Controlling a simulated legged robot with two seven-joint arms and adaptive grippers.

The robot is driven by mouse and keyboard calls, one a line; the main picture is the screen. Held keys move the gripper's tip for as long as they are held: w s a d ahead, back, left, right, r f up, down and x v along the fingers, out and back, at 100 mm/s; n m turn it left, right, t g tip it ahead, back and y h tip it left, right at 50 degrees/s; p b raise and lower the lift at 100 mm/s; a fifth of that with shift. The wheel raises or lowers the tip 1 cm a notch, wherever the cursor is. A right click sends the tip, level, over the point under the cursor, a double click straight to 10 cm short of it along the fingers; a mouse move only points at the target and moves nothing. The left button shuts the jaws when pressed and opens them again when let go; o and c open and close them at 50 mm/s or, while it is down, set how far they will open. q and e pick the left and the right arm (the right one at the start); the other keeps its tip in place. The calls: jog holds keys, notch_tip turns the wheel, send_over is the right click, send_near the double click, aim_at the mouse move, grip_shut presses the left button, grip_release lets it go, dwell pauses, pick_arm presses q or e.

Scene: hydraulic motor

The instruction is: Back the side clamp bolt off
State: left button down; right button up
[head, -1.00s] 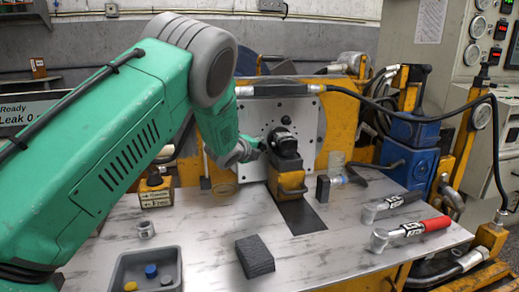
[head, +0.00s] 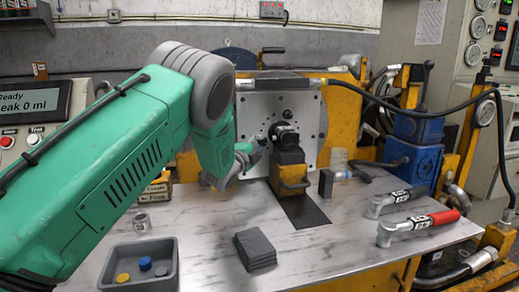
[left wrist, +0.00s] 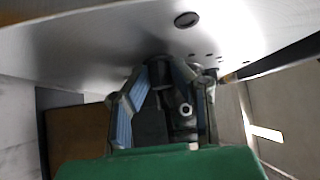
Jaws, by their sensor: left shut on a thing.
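The motor (head: 284,137) is a dark round body on the upright metal plate (head: 305,112), above a yellow and black clamp block (head: 289,172). My left gripper (head: 257,148) is at the left side of the motor and clamp, small and partly hidden by its own wrist. In the left wrist view its blue-padded fingers (left wrist: 160,98) are closed in around a dark part with a round end, which I take as the side clamp bolt (left wrist: 185,108). The bolt's thread and seat are hidden. My right gripper is in neither view.
A grey tray (head: 112,266) with small caps is at front left. A dark block (head: 255,250) lies at front middle. A black-handled wrench (head: 398,200) and a red-handled wrench (head: 418,226) lie at right. A hose crosses above the plate.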

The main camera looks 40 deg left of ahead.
pick_arm(q)
jog(key=shift+d+f, duration=0.25)
jog(key=c, duration=1.8)
grip_release()
jog(key=o, duration=0.4)
jog(key=shift+w+f, duration=0.1)
jog(key=shift+w, duration=0.1)
jog(key=s, duration=0.4)
jog(key=s+f, duration=0.1)
jog(key=s, duration=0.3)
jog(key=s+d, duration=0.1)
jog(key=s, duration=0.3)
jog(key=shift+f, duration=0.2)
